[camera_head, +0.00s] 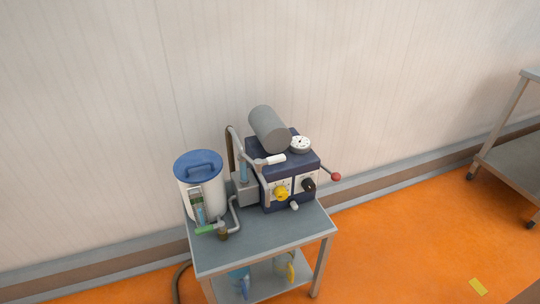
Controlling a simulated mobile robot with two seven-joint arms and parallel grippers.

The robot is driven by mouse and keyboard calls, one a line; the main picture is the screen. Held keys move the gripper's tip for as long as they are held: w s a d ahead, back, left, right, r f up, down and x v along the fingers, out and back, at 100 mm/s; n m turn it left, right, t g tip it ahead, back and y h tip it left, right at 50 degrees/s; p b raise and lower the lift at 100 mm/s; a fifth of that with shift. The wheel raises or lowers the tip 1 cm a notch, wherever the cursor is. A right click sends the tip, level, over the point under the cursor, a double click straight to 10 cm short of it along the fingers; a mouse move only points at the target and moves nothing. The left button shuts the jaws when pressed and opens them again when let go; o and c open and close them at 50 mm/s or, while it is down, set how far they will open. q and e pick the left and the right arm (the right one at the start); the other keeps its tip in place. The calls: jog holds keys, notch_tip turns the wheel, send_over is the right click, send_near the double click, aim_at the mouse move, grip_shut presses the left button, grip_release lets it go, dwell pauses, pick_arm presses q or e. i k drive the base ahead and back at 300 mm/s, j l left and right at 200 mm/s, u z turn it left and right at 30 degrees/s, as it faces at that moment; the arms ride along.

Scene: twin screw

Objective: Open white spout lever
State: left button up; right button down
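A white lever handle (275,159) shows on the front of the dark blue machine (285,172), below a grey cylinder (266,128). It lies nearly sideways by the end of a grey pipe. The machine stands on a grey metal table (268,236). A yellow knob (282,194), black knobs and a small pale spout-like part (294,205) are on its front. The view is too small to tell exactly how the white lever joins the spout. Neither of my grippers is in view.
A white tank with a blue lid (198,166) stands left of the machine, with a green-handled valve (205,229) at its base. A red-ended lever (335,177) sticks out right. Jugs sit on the lower shelf. Another metal table (515,155) is far right.

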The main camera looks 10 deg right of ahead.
aim_at(270, 163)
jog(key=l+u, duration=0.15)
jog(key=u, duration=0.25)
jog(key=l+u, duration=0.2)
jog(key=u, duration=0.15)
jog(key=l+u, duration=0.2)
jog(key=u, duration=0.2)
jog(key=l+u, duration=0.2)
jog(key=l, duration=0.2)
jog(key=k+l+u, duration=0.2)
jog(key=l, duration=0.15)
jog(key=k+l, duration=0.1)
jog(key=l, duration=0.85)
jog(key=k+u, duration=0.05)
